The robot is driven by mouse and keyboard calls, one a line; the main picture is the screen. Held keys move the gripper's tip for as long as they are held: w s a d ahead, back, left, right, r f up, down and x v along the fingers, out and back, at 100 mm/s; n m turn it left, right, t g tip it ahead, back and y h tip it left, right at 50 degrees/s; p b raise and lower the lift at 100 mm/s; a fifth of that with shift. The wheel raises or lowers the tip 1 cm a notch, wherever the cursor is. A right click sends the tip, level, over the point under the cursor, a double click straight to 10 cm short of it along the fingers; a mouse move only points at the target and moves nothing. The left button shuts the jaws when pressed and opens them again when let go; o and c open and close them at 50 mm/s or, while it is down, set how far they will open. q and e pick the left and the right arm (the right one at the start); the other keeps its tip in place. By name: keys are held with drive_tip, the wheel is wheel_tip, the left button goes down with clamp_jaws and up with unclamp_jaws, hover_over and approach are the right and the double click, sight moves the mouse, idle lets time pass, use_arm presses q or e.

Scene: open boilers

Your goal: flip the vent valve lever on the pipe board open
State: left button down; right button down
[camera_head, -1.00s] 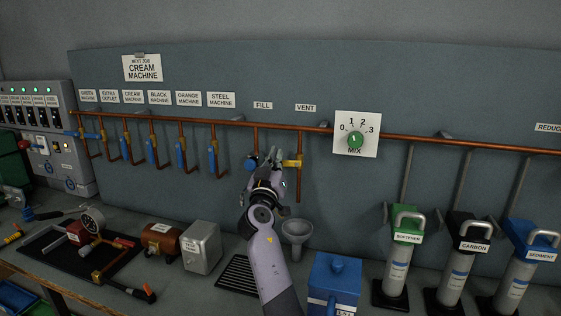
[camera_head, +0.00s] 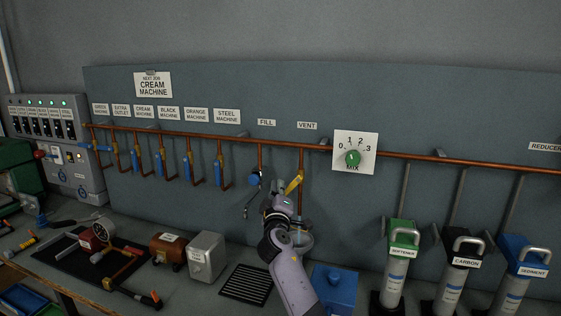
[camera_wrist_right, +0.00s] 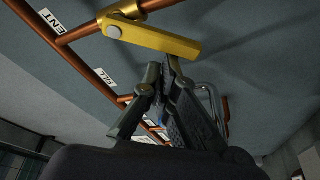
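The vent valve lever (camera_head: 293,184) is a yellow bar on the copper pipe under the VENT label (camera_head: 307,125). In the head view it slants down to the left from its pivot. In the right wrist view the yellow lever (camera_wrist_right: 155,38) crosses the top, with its bolt at the left. My right gripper (camera_head: 281,198) is just below the lever's free end. Its fingertips (camera_wrist_right: 164,72) are close together near that end, with nothing between them; I cannot tell whether they touch it. My left gripper is out of view.
A blue fill valve (camera_head: 255,179) is left of the lever. A MIX dial (camera_head: 353,158) is to the right. A funnel (camera_head: 302,243) and blue box (camera_head: 334,287) stand below, partly near my arm. Filter canisters (camera_head: 403,253) stand at the right.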

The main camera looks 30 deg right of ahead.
sight(287, 192)
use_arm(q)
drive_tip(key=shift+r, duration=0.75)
use_arm(e)
drive_tip(key=f+n, duration=0.1)
drive_tip(key=s+d+f+n+y, duration=0.1)
drive_tip(key=shift+s+d+f+n, duration=0.15)
drive_tip(key=shift+s+f+n, duration=0.1)
drive_tip(key=shift+n, duration=0.15)
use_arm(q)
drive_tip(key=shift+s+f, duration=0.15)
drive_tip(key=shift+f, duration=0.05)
use_arm(e)
drive_tip(key=shift+s+d, duration=0.15)
